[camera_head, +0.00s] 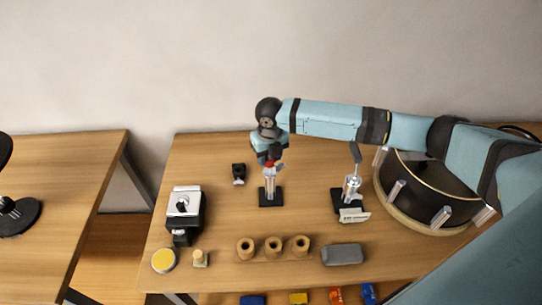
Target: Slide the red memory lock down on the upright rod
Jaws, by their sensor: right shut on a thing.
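The red memory lock (268,163) shows as a small red patch near the top of the upright rod (269,183). The rod is silver and stands on a black square base (271,197) near the middle of the table. My right gripper (268,160) reaches in from the right and points down over the rod. It is shut on the red memory lock and hides much of it. My left gripper is not in view.
A drum (385,184) with silver lugs stands at right. A second silver stand (351,189) is between it and the rod. Table is clear just before the rod.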

